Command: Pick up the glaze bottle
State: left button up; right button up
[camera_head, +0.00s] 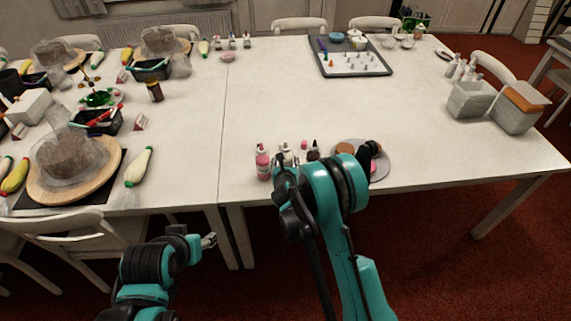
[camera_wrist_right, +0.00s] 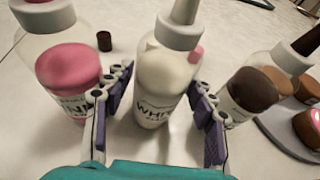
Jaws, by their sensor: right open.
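Three glaze bottles stand near the table's front edge. The pink bottle (camera_head: 263,163) is at the left and also shows in the right wrist view (camera_wrist_right: 66,68). The bottle with white glaze (camera_wrist_right: 158,90) is in the middle, upright between the purple-padded fingers of my open right gripper (camera_wrist_right: 160,86); they do not appear closed on it. The dark brown bottle (camera_wrist_right: 253,92) stands outside the right finger. In the head view my right arm partly hides the white bottle. My left gripper (camera_head: 209,241) is low in front of the table edge, too small to read.
A plate (camera_wrist_right: 284,128) with brown-topped cakes lies to the right. A small dark cap (camera_wrist_right: 104,41) and a pink piece (camera_wrist_right: 196,54) lie behind the bottles. A tray (camera_head: 350,62) with small pieces is farther back. The table's middle is clear.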

jog(key=shift+r, duration=0.1)
jog(key=c, duration=0.6)
jog(key=shift+o, duration=0.2)
notch_tip(320, 180, up, 10)
jog(key=p, duration=0.3)
jog(key=shift+w, duration=0.1)
